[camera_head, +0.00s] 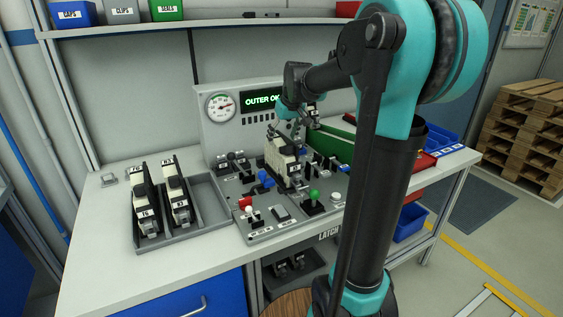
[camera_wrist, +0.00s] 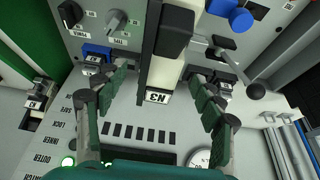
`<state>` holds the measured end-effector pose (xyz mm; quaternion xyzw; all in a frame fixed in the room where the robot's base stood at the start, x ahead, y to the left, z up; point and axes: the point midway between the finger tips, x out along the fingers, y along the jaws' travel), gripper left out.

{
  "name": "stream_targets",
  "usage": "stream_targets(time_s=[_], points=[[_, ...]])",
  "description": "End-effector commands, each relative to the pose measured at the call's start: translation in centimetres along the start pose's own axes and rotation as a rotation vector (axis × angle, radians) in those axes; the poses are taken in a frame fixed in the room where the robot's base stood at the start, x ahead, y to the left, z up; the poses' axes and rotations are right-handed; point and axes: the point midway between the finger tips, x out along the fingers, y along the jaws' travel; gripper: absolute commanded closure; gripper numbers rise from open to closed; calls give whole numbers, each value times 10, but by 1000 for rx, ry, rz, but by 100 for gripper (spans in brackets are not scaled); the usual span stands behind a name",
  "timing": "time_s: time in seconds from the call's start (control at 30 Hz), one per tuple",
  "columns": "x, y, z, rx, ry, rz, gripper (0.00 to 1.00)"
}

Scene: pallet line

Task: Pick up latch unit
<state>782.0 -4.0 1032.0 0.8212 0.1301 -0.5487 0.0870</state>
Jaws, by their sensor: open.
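A latch unit, a cream block with a black top part and a white label that seems to read N3, stands on the grey test panel in the head view (camera_head: 280,155). It also shows in the wrist view (camera_wrist: 163,75), upright in the picture between my fingers. My gripper (camera_wrist: 160,82) is open, with one finger on each side of the unit and visible gaps on both sides. In the head view my gripper (camera_head: 297,132) is just above and behind the unit, partly hidden by my arm. Two similar units (camera_head: 146,205) (camera_head: 178,192) stand in the grey tray at the left.
The grey tray (camera_head: 212,203) has an empty right part. Blue bins (camera_head: 440,136) and a red one lie at the right. A shelf with labelled boxes hangs above.

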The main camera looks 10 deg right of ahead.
Motion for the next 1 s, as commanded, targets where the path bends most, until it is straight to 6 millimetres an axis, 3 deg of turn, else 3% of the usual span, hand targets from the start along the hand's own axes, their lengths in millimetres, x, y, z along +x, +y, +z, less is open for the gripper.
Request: stream_targets(time_s=[0.1,0.37,0.63,0.97,1.0], points=[[16,0,0,0,0,0,32],[33,0,1,1,0,0,32],[70,0,5,1,0,0,32],[76,0,5,1,0,0,32],[76,0,5,1,0,0,37]])
